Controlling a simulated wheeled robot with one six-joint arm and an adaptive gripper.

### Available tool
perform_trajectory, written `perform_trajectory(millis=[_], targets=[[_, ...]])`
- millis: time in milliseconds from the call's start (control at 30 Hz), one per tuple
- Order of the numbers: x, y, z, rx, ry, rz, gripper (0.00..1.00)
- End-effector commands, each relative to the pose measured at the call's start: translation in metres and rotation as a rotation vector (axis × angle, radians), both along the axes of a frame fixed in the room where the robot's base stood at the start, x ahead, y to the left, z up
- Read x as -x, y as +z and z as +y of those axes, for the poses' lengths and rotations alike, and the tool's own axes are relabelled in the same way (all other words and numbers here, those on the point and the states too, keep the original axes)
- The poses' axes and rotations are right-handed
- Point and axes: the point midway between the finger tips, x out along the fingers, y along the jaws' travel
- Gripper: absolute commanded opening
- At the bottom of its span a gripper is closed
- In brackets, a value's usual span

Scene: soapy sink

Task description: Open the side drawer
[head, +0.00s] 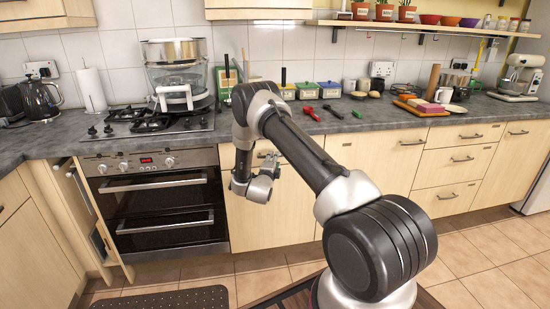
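A narrow wooden drawer or pull-out unit (65,200) stands to the left of the oven, its tall front standing out from the row, with a dark gap and grey metal parts showing beside it. A stack of wooden drawers (457,168) with bar handles is at the right; these look closed. I cannot tell which one is the side drawer. My arm reaches over the middle of the floor, and my gripper (268,165) is at its far end, in front of the cabinet right of the oven. It appears apart from both drawer units. Its fingers are too small and overlapped to read.
The oven (160,205) has two bar handles sticking out. The grey worktop (390,117) carries a hob with a glass steamer, a kettle, utensils, tubs and a mixer. The tiled floor (470,265) is clear at the right; a dark mat (165,299) lies at the front left.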

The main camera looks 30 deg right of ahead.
Motion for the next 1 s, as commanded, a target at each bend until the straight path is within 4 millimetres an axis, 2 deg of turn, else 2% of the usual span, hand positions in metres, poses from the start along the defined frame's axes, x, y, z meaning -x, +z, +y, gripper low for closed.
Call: perform_trajectory(millis=[200, 567, 767, 1000], targets=[[-0.023, 0.0, -0.019, 0.0, -0.001, 0.0, 0.36], [-0.029, 0.0, -0.023, 0.0, 0.002, 0.001, 0.36], [-0.029, 0.0, -0.023, 0.001, 0.002, 0.002, 0.0], [-0.029, 0.0, -0.023, 0.0, 0.002, 0.003, 0.0]])
